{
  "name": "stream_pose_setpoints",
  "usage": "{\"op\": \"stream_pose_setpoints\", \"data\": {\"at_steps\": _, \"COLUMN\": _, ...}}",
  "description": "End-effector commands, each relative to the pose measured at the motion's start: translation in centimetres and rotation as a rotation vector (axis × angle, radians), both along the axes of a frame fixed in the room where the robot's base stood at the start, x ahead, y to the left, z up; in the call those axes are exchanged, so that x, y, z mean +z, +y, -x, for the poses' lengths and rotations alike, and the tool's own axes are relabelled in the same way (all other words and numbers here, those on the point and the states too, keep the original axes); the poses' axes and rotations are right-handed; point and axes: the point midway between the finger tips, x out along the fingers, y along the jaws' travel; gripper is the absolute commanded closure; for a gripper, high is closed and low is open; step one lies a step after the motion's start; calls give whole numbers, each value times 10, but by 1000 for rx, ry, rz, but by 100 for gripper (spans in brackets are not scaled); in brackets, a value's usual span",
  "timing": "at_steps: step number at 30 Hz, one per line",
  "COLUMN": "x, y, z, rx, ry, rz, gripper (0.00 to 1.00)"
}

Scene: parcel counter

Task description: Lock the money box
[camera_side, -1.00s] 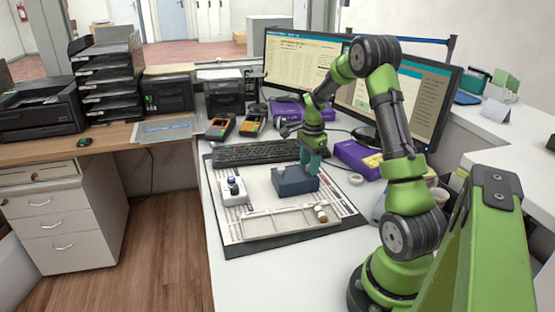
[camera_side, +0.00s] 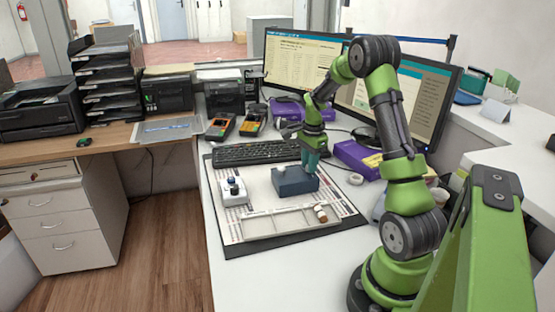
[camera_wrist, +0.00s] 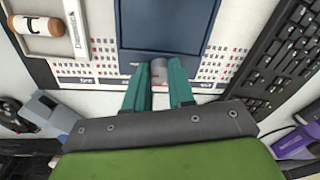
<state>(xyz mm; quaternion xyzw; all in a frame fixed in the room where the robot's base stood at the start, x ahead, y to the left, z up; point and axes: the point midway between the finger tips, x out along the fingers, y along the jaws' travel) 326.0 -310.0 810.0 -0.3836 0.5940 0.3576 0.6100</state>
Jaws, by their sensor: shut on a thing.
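The money box (camera_side: 295,182) is a dark blue box lying on the printed mat, and its lid looks closed. It fills the top middle of the wrist view (camera_wrist: 168,24). My gripper (camera_side: 311,160) is at the box's far right side in the side view. In the wrist view, my teal fingers (camera_wrist: 161,76) are closed on a grey rounded piece (camera_wrist: 159,69) at the box's edge. It looks like a lock knob or key head; I cannot tell which. The fingers hide its lower part and the lock itself.
A shallow white tray (camera_side: 262,226) with a cork-coloured stamp (camera_side: 320,213) lies in front of the box. A white block with a dark knob (camera_side: 233,191) is left. The keyboard (camera_side: 255,152) is behind, and a purple box (camera_side: 356,158) is to the right.

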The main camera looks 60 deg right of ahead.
Motion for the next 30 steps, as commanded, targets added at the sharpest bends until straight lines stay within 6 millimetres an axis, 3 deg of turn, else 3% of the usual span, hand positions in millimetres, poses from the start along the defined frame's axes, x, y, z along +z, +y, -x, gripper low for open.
{"op": "stream_pose_setpoints", "data": {"at_steps": 30, "x": 1, "y": -2, "z": 0, "rx": 930, "ry": -2, "rz": 1, "gripper": 100}}
